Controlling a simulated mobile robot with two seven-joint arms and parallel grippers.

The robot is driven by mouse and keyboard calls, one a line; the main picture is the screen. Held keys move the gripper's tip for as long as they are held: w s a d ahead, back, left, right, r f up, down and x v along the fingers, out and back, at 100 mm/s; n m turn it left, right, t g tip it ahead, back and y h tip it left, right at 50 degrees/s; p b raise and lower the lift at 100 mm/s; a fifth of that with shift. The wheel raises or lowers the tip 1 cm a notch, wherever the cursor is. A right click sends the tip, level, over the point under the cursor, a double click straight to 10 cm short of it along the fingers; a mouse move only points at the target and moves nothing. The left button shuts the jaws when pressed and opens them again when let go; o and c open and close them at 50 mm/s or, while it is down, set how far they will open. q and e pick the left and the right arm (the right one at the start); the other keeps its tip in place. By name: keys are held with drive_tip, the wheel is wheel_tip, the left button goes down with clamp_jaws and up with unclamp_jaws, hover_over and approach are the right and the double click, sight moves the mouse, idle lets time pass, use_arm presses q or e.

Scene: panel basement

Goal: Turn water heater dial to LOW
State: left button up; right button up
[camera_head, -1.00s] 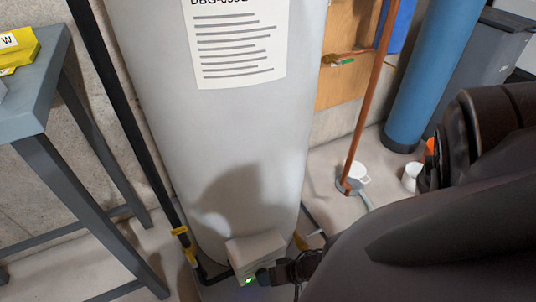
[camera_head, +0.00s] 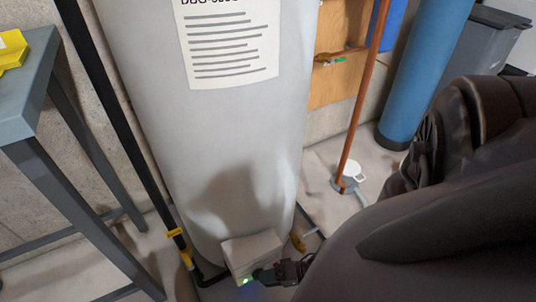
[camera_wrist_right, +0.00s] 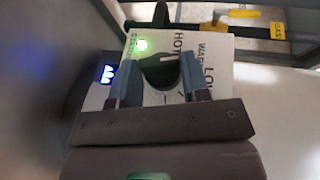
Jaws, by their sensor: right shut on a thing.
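The water heater (camera_head: 225,130) is a tall pale grey tank with a printed label. Its white control box (camera_head: 250,250) is low on the front, with a lit green light; the box also shows in the right wrist view (camera_wrist_right: 218,85). In that view a black dial (camera_wrist_right: 160,70) is between the two fingers of my right gripper (camera_wrist_right: 160,84), which is shut on it. HOT, WARM and LOW are printed around the dial. The dial's exact setting is hard to read. In the head view my right gripper (camera_head: 268,275) meets the box's front and hides the dial. My left gripper is not in view.
A grey metal table (camera_head: 28,90) with a yellow object stands at left. A black pipe (camera_head: 115,120) with a yellow valve handle runs beside the tank. A copper pipe (camera_head: 362,100), a blue cylinder (camera_head: 425,75) and a grey bin (camera_head: 480,50) are at right.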

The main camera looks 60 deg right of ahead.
drive_tip(key=shift+s+a+f+t+y, duration=0.15)
drive_tip(key=shift+a+t+y, duration=0.1)
drive_tip(key=shift+t+y, duration=0.2)
idle(0.6)
drive_tip(key=o, duration=0.9)
drive_tip(key=shift+d, duration=0.1)
drive_tip(key=v, duration=1)
drive_tip(key=shift+s+d, duration=0.2)
drive_tip(key=shift+d, duration=0.05)
